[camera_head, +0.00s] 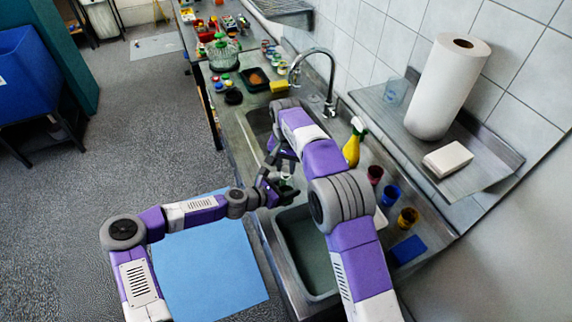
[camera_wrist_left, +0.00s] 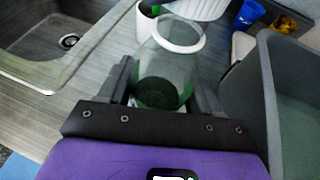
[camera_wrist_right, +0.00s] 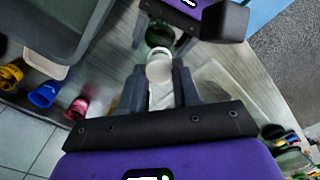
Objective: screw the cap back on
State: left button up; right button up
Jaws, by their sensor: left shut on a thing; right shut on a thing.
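A clear green bottle (camera_wrist_left: 160,75) is between the fingers of my left gripper (camera_wrist_left: 163,90), which is shut on it. A white round piece (camera_wrist_left: 186,42) shows at its top end. In the head view a small green part of the bottle (camera_head: 286,186) shows by my left gripper (camera_head: 268,188). My right gripper (camera_wrist_right: 160,88) is shut on a white piece (camera_wrist_right: 160,68), which looks like the cap. In the right wrist view the green bottle (camera_wrist_right: 158,34) shows just beyond it. Whether cap and bottle touch, I cannot tell.
A sink basin (camera_head: 305,250) lies below my arms, with a faucet (camera_head: 330,75) behind. A yellow spray bottle (camera_head: 353,145) and red, blue and yellow cups (camera_head: 390,195) stand on the right. A blue sponge (camera_head: 407,250) lies near them.

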jog(key=shift+f, duration=0.45)
jog(key=m, duration=1.4)
jog(key=shift+f+m, duration=0.1)
jog(key=shift+m, duration=0.2)
jog(key=m, duration=0.3)
jog(key=shift+m, duration=0.4)
jog(key=m, duration=0.4)
jog(key=shift+s, duration=0.1)
jog(key=m, duration=0.7)
